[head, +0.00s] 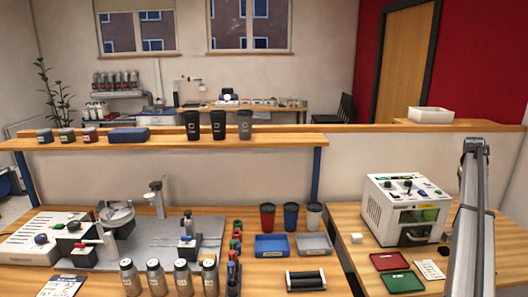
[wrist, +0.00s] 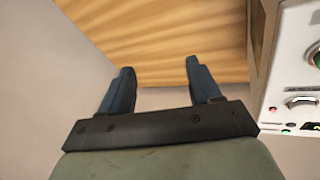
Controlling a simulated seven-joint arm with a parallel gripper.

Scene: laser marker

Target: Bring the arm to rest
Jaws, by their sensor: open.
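My gripper (wrist: 160,66) is in the wrist view, its two dark fingers spread apart with nothing between them. Beyond the fingertips lies a striped wooden surface (wrist: 170,30), with a pale wall-like surface around it. In the head view my arm rises at the right edge, in front of the right-hand table. The gripper itself cannot be made out there.
The white laser machine (head: 408,210) stands left of my arm; a white panel with knobs (wrist: 295,100) is close on the wrist view's right. A red tray (head: 389,261), a green tray (head: 401,282) and a card (head: 429,270) lie in front of the machine.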

